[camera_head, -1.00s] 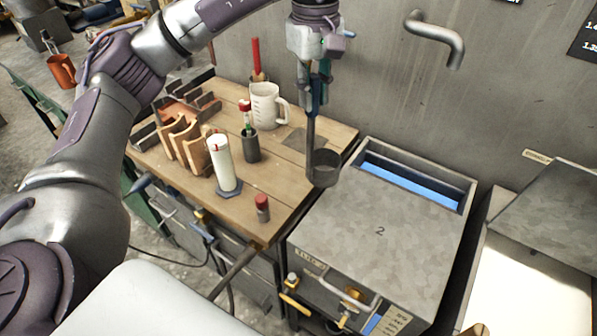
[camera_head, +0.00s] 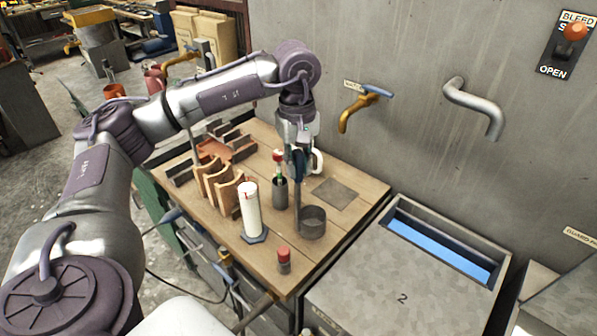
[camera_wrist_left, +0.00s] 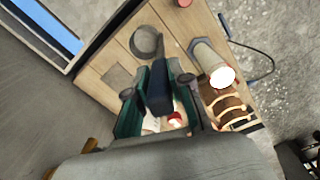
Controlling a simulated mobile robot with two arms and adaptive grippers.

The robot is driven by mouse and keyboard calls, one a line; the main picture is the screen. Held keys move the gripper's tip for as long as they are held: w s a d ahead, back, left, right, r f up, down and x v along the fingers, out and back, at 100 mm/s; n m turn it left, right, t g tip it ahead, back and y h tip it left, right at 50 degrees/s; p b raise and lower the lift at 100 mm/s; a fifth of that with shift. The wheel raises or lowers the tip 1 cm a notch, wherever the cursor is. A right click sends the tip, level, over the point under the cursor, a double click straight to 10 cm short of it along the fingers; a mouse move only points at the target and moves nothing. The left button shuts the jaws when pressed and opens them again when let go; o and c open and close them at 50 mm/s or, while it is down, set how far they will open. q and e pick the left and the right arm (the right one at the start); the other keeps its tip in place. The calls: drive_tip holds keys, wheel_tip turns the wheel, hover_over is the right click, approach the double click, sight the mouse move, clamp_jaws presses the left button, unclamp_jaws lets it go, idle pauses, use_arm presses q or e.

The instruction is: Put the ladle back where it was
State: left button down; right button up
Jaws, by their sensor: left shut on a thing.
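My left gripper (camera_head: 299,150) is shut on the upper handle of the ladle (camera_head: 312,222). The ladle hangs upright, a dark grey cup at the lower end of a long handle. Its cup is over the right part of the wooden table (camera_head: 345,215), beside a flat grey square plate (camera_head: 335,192). I cannot tell whether the cup touches the wood. In the left wrist view the cup (camera_wrist_left: 146,42) lies beyond the fingers (camera_wrist_left: 158,85), with the grey plate (camera_wrist_left: 117,77) to its left. My right gripper is out of view.
A white cylinder (camera_head: 251,212), a dark holder with a red-topped item (camera_head: 280,190) and a red-capped small jar (camera_head: 284,262) stand left of the ladle. A white jug (camera_head: 317,160) is mostly hidden behind my gripper. Tank 2 (camera_head: 400,275) adjoins the table at right.

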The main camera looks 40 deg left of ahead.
sight(298, 182)
use_arm(q)
wheel_tip(298, 182, down, 2)
drive_tip(key=shift+f+p, duration=0.2)
drive_tip(key=shift+p, duration=0.25)
drive_tip(key=shift+f, duration=0.4)
drive_tip(key=shift+f, duration=0.15)
drive_tip(key=c, duration=1)
unclamp_jaws()
drive_tip(key=shift+c, duration=0.2)
